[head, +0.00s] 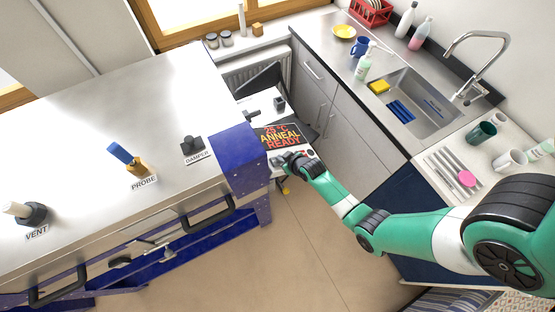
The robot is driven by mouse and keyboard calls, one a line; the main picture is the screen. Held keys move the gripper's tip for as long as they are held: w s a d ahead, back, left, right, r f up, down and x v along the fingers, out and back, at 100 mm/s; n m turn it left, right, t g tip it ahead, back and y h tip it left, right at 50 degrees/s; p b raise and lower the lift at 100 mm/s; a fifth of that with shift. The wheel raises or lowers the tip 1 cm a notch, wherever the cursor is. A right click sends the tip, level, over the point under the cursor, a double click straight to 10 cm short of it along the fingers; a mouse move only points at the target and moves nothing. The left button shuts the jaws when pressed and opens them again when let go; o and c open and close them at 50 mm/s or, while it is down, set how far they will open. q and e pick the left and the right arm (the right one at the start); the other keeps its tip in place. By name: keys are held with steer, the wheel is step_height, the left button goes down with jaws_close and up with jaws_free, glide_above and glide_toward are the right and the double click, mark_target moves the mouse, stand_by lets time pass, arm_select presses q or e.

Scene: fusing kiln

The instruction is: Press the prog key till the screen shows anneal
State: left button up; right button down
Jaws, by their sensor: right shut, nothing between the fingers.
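The kiln's screen (279,136) is lit and reads "25 °C", "ANNEAL" and "READY" in red and orange letters on black. It sits on a controller just right of the blue kiln corner. My right gripper (280,163) is shut and empty, over the panel just below the screen. The prog key cannot be made out; the gripper covers part of the panel, and I cannot tell whether it touches a key. My left gripper is not in view.
The steel kiln top (95,115) fills the left, with knobs labelled VENT (30,214), PROBE (130,158) and DAMPER (192,147). A sink counter (340,62) with cups and bottles stands at the right. The floor (310,240) between is clear.

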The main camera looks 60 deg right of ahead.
stand_by(0.4)
steer(key=shift+s+d+r+p, duration=0.15)
steer(key=shift+r+p, duration=0.25)
steer(key=shift+p, duration=0.05)
steer(key=shift+s+d+r+p, duration=0.1)
steer(key=shift+d+r+p, duration=0.05)
steer(key=shift+r+p, duration=0.25)
steer(key=r+p, duration=0.1)
steer(key=d+r+p, duration=0.1)
steer(key=r+p, duration=0.1)
steer(key=s+r+p, duration=0.1)
steer(key=shift+s+d+r, duration=0.1)
steer(key=shift+d+r, duration=0.15)
steer(key=shift+d, duration=0.1)
stand_by(1.4)
